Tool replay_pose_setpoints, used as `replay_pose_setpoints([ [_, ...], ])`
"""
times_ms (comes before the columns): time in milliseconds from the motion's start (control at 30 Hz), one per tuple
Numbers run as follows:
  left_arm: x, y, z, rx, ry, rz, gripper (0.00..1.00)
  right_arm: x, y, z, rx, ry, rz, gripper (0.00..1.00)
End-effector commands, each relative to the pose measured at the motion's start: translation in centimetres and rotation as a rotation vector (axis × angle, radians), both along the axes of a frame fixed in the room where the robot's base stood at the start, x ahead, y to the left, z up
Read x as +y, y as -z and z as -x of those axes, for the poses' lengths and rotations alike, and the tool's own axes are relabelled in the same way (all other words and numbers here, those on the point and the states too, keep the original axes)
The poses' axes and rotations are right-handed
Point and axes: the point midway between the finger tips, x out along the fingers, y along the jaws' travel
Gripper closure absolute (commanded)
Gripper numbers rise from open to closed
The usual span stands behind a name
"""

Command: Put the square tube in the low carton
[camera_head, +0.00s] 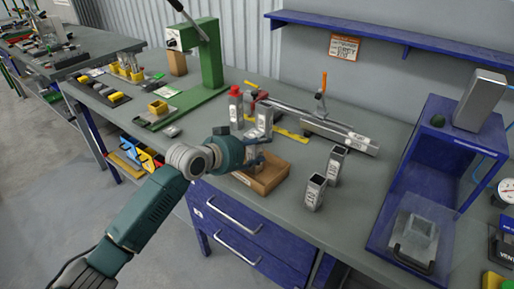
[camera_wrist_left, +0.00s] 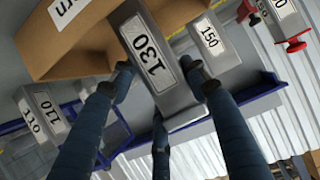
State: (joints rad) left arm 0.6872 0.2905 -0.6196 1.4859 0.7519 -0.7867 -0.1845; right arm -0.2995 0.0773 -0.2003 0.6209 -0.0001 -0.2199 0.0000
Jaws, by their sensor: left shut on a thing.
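My left gripper (camera_head: 254,150) is just above and beside the low brown carton (camera_head: 268,178), at the table's front edge. In the left wrist view its blue fingers (camera_wrist_left: 160,105) are shut on a grey square tube (camera_wrist_left: 145,48) labelled 130. The carton also shows behind the tube there (camera_wrist_left: 85,58); I cannot tell whether the tube touches it. In the head view the arm hides much of the grip. A tube labelled 150 (camera_wrist_left: 210,45) shows beside the held one, and a tube labelled 110 (camera_wrist_left: 42,112) at the left. My right gripper is not in view.
Two open square tubes (camera_head: 336,166) (camera_head: 314,193) stand right of the carton. A red-topped piece (camera_head: 236,108) stands behind the gripper. A rail (camera_head: 340,134) lies farther back, a green press (camera_head: 205,60) at the left, and a blue open-front box (camera_head: 425,185) at the right.

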Motion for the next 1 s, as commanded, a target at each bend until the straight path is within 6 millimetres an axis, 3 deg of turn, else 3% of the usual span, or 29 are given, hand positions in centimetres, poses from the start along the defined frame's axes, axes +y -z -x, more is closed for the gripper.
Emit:
replay_pose_setpoints([
  [400, -0.06, 0.51, -0.04, -0.005, 0.001, 0.003, 0.84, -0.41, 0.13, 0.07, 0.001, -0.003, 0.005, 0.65],
  [433, -0.03, 0.65, 0.00, -0.002, 0.001, 0.001, 0.50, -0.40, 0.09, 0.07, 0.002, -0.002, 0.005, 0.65],
  [500, -0.03, 0.62, 0.00, -0.002, 0.001, 0.001, 0.36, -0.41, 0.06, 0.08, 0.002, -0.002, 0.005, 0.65],
  [867, -0.02, 0.20, -0.02, -0.002, 0.001, 0.001, 0.35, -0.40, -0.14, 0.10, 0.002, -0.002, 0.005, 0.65],
  [1000, 0.87, -0.20, 0.90, -0.003, 0.000, 0.001, 0.35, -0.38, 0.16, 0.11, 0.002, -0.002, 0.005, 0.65],
])
